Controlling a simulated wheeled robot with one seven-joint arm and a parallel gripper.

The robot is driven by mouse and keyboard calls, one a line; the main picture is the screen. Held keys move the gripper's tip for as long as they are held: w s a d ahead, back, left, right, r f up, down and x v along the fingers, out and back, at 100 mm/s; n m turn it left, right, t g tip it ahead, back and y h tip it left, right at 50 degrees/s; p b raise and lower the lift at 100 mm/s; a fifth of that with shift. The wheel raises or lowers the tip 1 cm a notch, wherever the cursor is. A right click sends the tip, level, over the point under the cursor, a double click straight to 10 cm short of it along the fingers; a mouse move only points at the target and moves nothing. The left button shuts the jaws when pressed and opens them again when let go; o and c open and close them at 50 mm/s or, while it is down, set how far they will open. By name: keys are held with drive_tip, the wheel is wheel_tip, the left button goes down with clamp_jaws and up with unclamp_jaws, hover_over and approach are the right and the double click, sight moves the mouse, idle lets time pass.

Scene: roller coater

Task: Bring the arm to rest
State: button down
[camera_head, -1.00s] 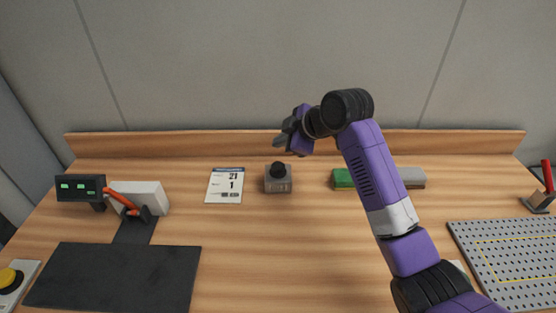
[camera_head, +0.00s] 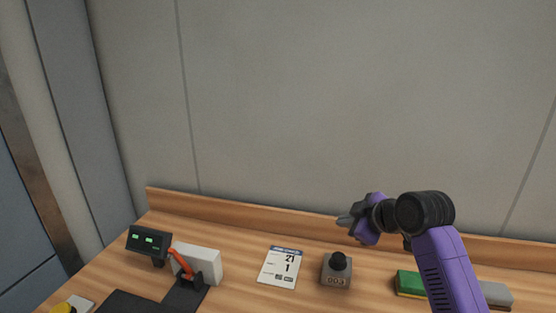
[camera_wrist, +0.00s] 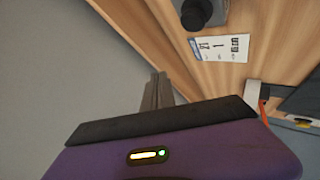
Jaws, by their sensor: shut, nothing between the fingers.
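My purple arm reaches up from the lower right in the head view, bent at a black joint. My gripper (camera_head: 345,220) points left in front of the back wall, above the bench's rear edge. Its narrow fingers are together with nothing between them. The closed fingers also show in the wrist view (camera_wrist: 158,92), beyond the purple and black gripper body. Below the gripper stands a grey block with a black knob (camera_head: 337,271), apart from it.
On the wooden bench lie a calendar card (camera_head: 280,266) and a green and yellow block (camera_head: 410,284). A device with a green-lit display (camera_head: 149,243) and an orange lever (camera_head: 182,262) stand at left. The wall (camera_head: 300,110) rises behind the bench's raised back edge (camera_head: 240,212).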

wheel_tip(320, 180, up, 6)
drive_tip(key=m+t, duration=0.4)
drive_tip(key=t, duration=0.1)
drive_tip(key=s+f+m+h, duration=0.1)
drive_tip(key=s+f, duration=0.4)
drive_tip(key=s, duration=1.3)
drive_tip(key=s+f+m+h, duration=0.1)
drive_tip(key=s+f+m, duration=0.3)
drive_tip(key=s, duration=1.5)
drive_tip(key=s+f+m+h, duration=0.1)
drive_tip(key=s+f+m, duration=0.2)
drive_tip(key=s, duration=1.5)
wheel_tip(320, 180, down, 3)
drive_tip(key=shift+s+a+r+h, duration=0.1)
drive_tip(key=shift+s+a+h, duration=0.2)
